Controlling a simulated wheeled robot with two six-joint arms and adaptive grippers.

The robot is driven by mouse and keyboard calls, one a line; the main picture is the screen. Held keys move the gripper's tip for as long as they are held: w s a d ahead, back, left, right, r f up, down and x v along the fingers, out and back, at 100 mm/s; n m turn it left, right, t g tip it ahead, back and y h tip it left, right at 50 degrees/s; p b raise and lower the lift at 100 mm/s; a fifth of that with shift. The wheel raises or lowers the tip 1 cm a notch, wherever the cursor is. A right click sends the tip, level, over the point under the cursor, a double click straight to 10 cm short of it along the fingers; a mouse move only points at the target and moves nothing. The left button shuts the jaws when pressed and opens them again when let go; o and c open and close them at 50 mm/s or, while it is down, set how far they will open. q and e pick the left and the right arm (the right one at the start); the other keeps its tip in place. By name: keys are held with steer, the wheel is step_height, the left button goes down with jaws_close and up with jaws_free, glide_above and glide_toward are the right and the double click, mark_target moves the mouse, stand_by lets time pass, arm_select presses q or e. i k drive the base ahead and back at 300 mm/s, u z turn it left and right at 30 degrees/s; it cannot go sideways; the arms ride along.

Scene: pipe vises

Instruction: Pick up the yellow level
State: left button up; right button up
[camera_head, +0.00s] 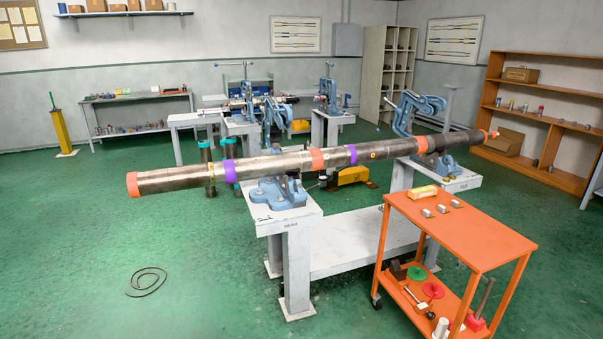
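A small yellow block-shaped object (423,192), which looks like the yellow level, lies on the top of the orange cart (480,235) near its far left corner. It is too small to make out vials or markings. Several small grey metal blocks (442,209) lie beside it on the cart top. Neither of my grippers is in view, and nothing touches the yellow object.
A long pipe (285,165) with orange and purple bands rests in blue vises on a white stand (365,240). The cart's lower shelf holds red and green discs (433,290) and tools. A coiled strap (147,282) lies on the open green floor at left.

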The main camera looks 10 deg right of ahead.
mark_target(428, 191)
steer(key=z, duration=0.15)
steer(key=i, duration=1.6)
steer(key=z, duration=0.9)
steer(key=i, duration=1.25)
steer(key=z, duration=0.7)
